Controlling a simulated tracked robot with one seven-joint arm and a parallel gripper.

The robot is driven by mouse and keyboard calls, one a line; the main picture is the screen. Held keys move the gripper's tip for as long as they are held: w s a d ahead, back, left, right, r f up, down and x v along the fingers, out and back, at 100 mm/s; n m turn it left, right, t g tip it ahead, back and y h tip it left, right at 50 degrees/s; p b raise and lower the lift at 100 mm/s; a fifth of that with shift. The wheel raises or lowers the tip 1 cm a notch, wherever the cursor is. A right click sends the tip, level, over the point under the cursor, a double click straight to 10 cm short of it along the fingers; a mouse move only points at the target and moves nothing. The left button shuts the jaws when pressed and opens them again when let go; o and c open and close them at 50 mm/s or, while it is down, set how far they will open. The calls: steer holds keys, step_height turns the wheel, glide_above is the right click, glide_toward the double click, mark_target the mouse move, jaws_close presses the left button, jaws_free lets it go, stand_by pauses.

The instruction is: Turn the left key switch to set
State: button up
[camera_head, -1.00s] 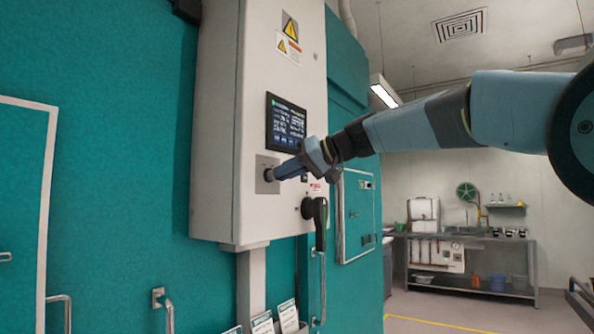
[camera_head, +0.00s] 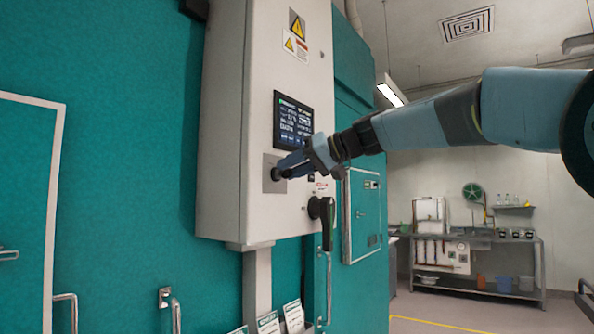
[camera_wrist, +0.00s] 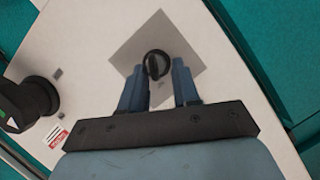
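The key switch (camera_wrist: 156,64) is a round black knob with a raised bar on a square grey plate (camera_wrist: 185,42), which also shows on the cabinet front in the head view (camera_head: 268,184). My gripper (camera_wrist: 158,72) faces the plate, with one blue finger on each side of the knob. Gaps show between the fingers and the knob, so the gripper is open around it. In the head view, my gripper (camera_head: 284,172) is at the plate and partly hides the switch. No position marking around the knob can be read.
The switch is on a pale control cabinet (camera_head: 222,120). A lit screen (camera_head: 293,120) is just above my gripper. A large black handle (camera_head: 326,220) sticks out below right, and shows at left in the wrist view (camera_wrist: 30,103). Door handles and leaflets are lower down.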

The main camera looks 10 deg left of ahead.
steer(key=v, duration=1.4)
steer(key=shift+f, duration=0.4)
steer(key=shift+d, duration=0.1)
steer(key=s+d+f+m+t+h, duration=0.1)
steer(key=s+d+f+m+h, duration=0.2)
steer(key=s+d+f, duration=0.5)
steer(key=s+d+f+m+t+h, duration=0.1)
steer(key=s+d+f+m+h, duration=0.2)
steer(key=f, duration=1.5)
steer(key=s+d+f+m+t+h, duration=0.1)
steer(key=s+d+f+m+h, duration=0.2)
steer(key=s+d+f+h, duration=0.5)
steer(key=s+d+f, duration=0.4)
steer(key=d+f, duration=0.1)
steer(key=d, duration=0.3)
steer(key=shift+s+d, duration=0.3)
